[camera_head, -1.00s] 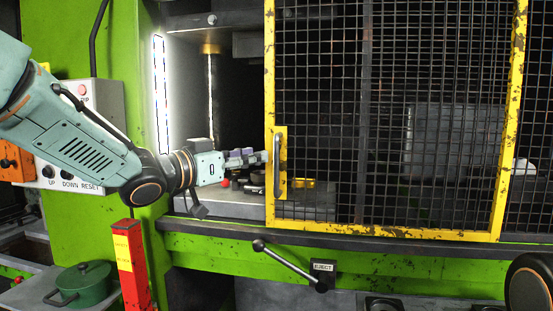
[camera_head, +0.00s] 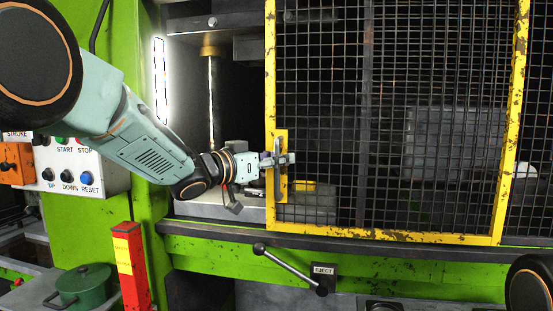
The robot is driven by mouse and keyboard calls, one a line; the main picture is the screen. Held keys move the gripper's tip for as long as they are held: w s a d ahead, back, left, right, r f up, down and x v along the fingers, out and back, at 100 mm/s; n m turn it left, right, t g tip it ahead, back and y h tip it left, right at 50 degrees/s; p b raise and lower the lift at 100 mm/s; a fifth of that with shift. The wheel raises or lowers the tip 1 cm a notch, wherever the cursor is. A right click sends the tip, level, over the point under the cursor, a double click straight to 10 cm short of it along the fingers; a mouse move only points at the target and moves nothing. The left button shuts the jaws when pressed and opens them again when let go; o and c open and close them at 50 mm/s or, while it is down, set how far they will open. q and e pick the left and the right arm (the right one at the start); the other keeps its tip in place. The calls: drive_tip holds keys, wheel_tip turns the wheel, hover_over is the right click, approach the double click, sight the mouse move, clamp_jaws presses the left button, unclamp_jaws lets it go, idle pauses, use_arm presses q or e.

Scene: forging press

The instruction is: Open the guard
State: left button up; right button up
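The guard is a black mesh panel in a chipped yellow frame (camera_head: 400,236), in front of the right part of the press opening. Its left edge stands near the middle of the view, with the left of the opening uncovered. A grey vertical bar handle (camera_head: 277,182) sits on a yellow plate at that left edge. My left gripper (camera_head: 280,160) comes in from the left, with its fingers at the handle's upper part and overlapping it in view. Whether the fingers are closed on the bar is too small to tell. My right gripper is out of view.
A green press body surrounds the opening. A control box (camera_head: 88,165) with buttons is on the left. A red post (camera_head: 131,266) and green pot (camera_head: 84,287) stand lower left. An eject lever (camera_head: 290,268) juts out below the guard.

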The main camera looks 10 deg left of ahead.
use_arm(q)
drive_tip(key=shift+d, duration=0.1)
drive_tip(key=c, duration=0.3)
clamp_jaws()
